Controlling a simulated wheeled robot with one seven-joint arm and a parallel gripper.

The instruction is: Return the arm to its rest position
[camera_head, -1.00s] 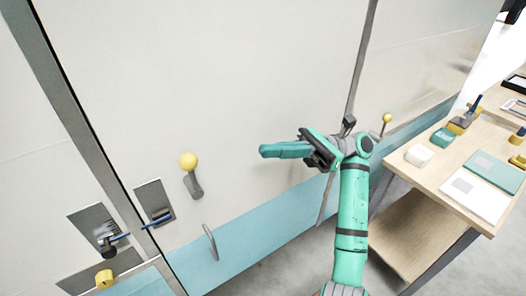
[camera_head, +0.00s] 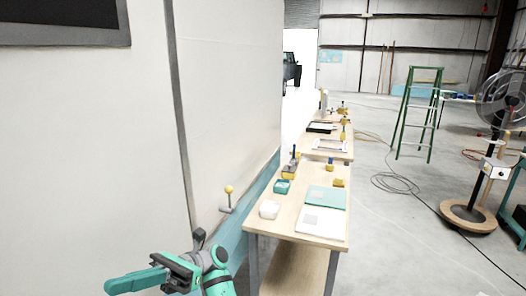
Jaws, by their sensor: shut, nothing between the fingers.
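My gripper (camera_head: 136,281) is at the lower left of the head view, at the end of my teal and black arm. Its teal fingers are together with nothing between them, and they point left. It is in front of the camper's white and blue side wall (camera_head: 225,110) and appears apart from it. The wrist is bent, and the rest of my arm runs out of the bottom of the picture.
A lever with a yellow knob (camera_head: 229,190) sticks out of the wall just right of my gripper. A wooden workbench (camera_head: 285,222) with boxes and tools stands further right. A green ladder (camera_head: 418,112) and a fan (camera_head: 500,110) stand beyond open floor.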

